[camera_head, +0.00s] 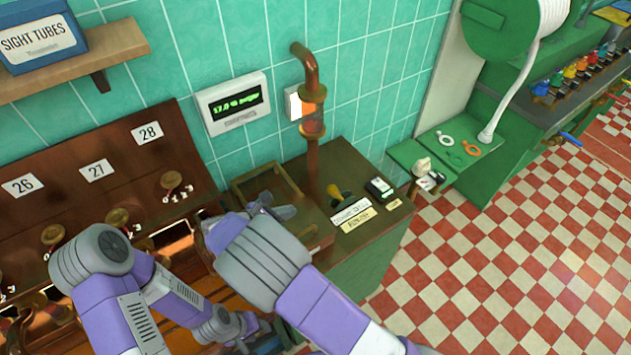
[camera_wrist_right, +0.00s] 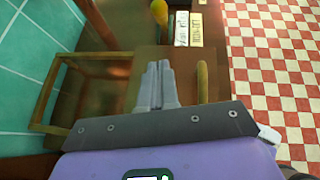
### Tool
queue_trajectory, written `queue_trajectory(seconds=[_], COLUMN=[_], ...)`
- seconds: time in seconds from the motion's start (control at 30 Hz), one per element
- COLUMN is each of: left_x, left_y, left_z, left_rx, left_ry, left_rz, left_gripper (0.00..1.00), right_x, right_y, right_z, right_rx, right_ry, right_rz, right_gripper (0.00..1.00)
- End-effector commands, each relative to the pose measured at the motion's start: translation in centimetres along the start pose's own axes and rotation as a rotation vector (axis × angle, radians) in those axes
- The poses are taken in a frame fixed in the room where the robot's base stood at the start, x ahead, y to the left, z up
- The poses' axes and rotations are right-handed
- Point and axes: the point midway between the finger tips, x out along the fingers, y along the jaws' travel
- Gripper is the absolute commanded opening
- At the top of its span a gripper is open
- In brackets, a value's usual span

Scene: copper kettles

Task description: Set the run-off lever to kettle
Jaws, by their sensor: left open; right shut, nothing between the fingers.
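The run-off lever (camera_head: 338,193), with a yellow knob and dark base, stands on the brown cabinet top beside two printed labels (camera_head: 354,213); their small words are hard to read. In the right wrist view the yellow knob (camera_wrist_right: 160,12) shows at the top edge, beside the labels (camera_wrist_right: 182,28). My right gripper (camera_head: 284,211) is shut and empty, left of the lever and apart from it. Its grey fingers lie together in the wrist view (camera_wrist_right: 158,78), pointing toward the knob. My left gripper (camera_head: 268,342) is low in the head view, open, partly hidden, away from the lever.
A copper pipe with a sight glass (camera_head: 313,115) rises behind the lever. A wooden-framed tray (camera_head: 262,185) lies left of it. A black-and-white device (camera_head: 379,188) sits right of the lever. A brass bar (camera_wrist_right: 202,82) stands right of my right fingers. Numbered kettles line the left.

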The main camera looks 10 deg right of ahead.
Motion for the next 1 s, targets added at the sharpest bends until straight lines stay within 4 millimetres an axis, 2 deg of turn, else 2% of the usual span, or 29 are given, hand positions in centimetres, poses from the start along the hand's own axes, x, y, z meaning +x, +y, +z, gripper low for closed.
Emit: queue_trajectory(seconds=[0.33, 0.47, 0.57, 0.93, 1.0], left_x=[0.0, 0.0, 0.1, 0.4, 0.2], left_y=[0.0, 0.0, -0.1, -0.2, -0.1], left_z=[0.0, 0.0, 0.0, 0.0, 0.0], left_rx=[-0.001, -0.001, 0.0, 0.0, 0.0], left_ry=[-0.001, 0.0, 0.0, 0.0, 0.0], left_rz=[0.0, 0.0, 0.0, 0.0, 0.0], left_gripper=[0.43, 0.43, 0.43, 0.43, 0.43], right_x=[0.1, 1.0, 2.6, 10.4, 11.1], right_y=[0.0, -0.1, -0.1, -0.2, -0.1], right_z=[0.0, 0.0, -0.1, -0.1, 0.9], right_rx=[0.001, 0.0, 0.0, 0.0, 0.004], right_ry=[0.001, 0.0, 0.0, 0.0, 0.001], right_rz=[-0.001, -0.004, -0.006, -0.006, -0.003], right_gripper=[0.0, 0.0, 0.0, 0.0, 0.0])
